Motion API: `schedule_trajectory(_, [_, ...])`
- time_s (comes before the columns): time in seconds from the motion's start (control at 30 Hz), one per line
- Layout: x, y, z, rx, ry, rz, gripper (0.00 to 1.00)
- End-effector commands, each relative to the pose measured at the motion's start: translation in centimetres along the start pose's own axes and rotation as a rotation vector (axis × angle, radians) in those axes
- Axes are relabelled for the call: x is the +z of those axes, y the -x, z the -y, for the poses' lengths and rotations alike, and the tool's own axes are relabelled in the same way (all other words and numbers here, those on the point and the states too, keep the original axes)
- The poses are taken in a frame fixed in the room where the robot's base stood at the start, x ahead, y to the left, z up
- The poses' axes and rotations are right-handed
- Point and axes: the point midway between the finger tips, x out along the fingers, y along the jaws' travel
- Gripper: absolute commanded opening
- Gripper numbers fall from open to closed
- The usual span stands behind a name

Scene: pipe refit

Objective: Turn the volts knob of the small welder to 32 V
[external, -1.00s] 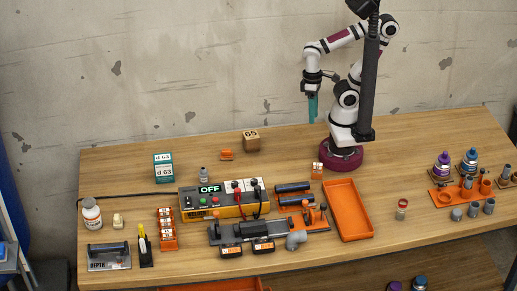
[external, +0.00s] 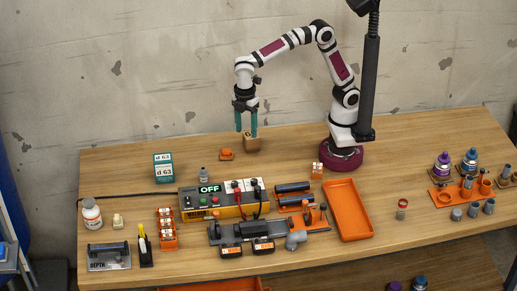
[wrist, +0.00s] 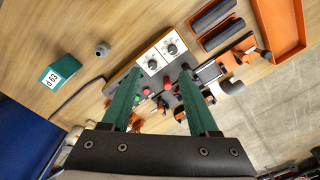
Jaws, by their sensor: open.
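The small welder (external: 222,212) is a yellow and grey box in the middle of the table, its display (external: 209,189) reading OFF. Two white dial panels (external: 244,190) with dark knobs sit on its right part. In the wrist view the two knobs show on white scales, a right knob (wrist: 172,49) and a left knob (wrist: 152,64); the scale figures are too small to read.
An orange tray (external: 349,211) and dark rods (external: 293,188) lie right. Cables lie at the welder's front.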

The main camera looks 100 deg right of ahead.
Motion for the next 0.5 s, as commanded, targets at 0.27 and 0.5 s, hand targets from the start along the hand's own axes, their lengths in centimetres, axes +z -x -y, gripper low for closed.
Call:
schedule_trajectory(0.27, [-6.3, -3.8, -0.8, 0.028, 0.325, 0.018, 0.6])
schedule_trajectory(0.5, [-6.0, -10.5, -1.1, 0.026, 0.321, 0.02, 0.6])
